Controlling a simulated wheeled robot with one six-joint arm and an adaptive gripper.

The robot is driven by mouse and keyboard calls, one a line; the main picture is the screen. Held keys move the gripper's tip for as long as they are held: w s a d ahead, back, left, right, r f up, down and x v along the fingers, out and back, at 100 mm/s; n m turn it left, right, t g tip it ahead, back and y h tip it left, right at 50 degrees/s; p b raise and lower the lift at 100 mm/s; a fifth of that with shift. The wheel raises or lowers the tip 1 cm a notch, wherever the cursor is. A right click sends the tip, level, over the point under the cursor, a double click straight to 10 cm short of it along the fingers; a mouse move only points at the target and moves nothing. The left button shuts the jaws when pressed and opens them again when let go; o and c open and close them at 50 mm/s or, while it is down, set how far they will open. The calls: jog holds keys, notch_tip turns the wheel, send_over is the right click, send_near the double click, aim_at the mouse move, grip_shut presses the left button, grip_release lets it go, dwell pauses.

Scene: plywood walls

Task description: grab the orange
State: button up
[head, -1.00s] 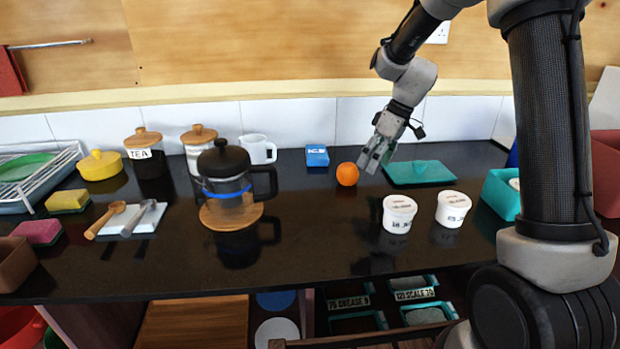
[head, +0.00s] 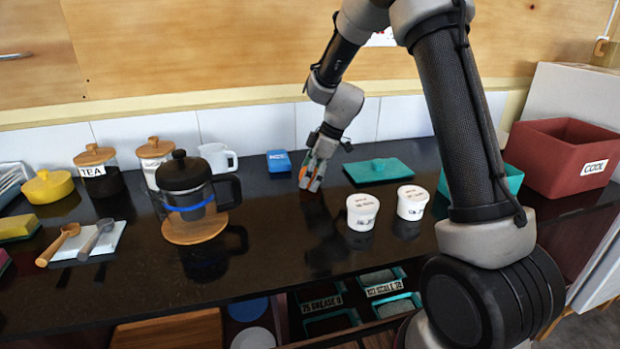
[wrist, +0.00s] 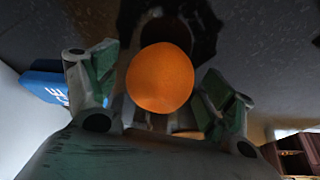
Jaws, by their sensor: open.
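The orange (wrist: 160,78) is a round, bright fruit in the middle of the wrist view, between the two fingers of my gripper (wrist: 157,92). The fingers are apart, with one on each side of it, and I see gaps beside the orange. In the head view my gripper (head: 312,178) points down at the dark counter (head: 290,245) and hides most or all of the orange.
A blue box (head: 279,161) stands just left of my gripper, and a teal board (head: 378,170) lies to its right. Two white tubs (head: 362,212) stand in front right. A black-lidded press (head: 185,190) stands on the left. The counter in front is clear.

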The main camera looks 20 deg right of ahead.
jog(key=c, duration=1.2)
